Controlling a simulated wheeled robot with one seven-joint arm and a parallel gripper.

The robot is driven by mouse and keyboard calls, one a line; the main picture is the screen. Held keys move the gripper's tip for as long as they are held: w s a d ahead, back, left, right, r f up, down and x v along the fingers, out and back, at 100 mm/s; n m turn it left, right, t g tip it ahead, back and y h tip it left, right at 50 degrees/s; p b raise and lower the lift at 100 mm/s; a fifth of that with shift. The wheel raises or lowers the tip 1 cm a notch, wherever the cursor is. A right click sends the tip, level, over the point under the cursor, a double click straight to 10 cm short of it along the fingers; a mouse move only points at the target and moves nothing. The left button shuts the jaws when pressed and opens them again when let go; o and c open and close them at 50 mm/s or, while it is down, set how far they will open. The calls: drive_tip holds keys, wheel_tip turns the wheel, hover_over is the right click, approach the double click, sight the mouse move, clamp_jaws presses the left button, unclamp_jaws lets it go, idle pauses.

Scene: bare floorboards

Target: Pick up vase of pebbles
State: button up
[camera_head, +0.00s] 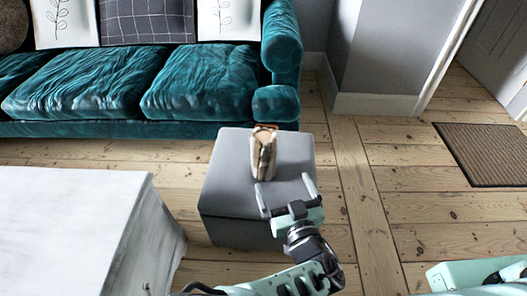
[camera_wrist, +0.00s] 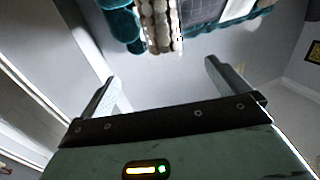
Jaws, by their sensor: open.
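The vase of pebbles (camera_head: 263,155) stands upright on the grey ottoman (camera_head: 225,185), with a brownish rim and pale, stone-like sides. My gripper (camera_head: 285,187) is open and empty, on the near right side of the vase and apart from it in the head view. In the wrist view, the vase (camera_wrist: 162,28) shows at the top, its stacked pebbles partly cut off by the picture edge. It appears beyond the two spread fingertips of my gripper (camera_wrist: 158,75), nearly centred between them.
A teal sofa (camera_head: 200,85) with several cushions stands behind the ottoman. A white table (camera_head: 70,215) is at the near left. A brown doormat (camera_head: 485,152) lies at the right by a doorway. Bare floorboards (camera_head: 385,190) lie open right of the ottoman.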

sight(270, 152)
drive_tip(key=b+x, duration=0.2)
drive_tip(key=x, duration=1)
drive_tip(key=b+x, duration=0.1)
drive_tip(key=x, duration=0.1)
drive_tip(key=b+x, duration=0.1)
drive_tip(key=x, duration=0.1)
drive_tip(key=shift+a+f, duration=0.2)
drive_tip(key=shift+a, duration=0.15)
drive_tip(key=shift+w+a+r, duration=0.1)
drive_tip(key=shift+w, duration=0.3)
drive_tip(key=c, duration=2)
drive_tip(key=shift+o, duration=0.2)
drive_tip(key=shift+r, duration=0.25)
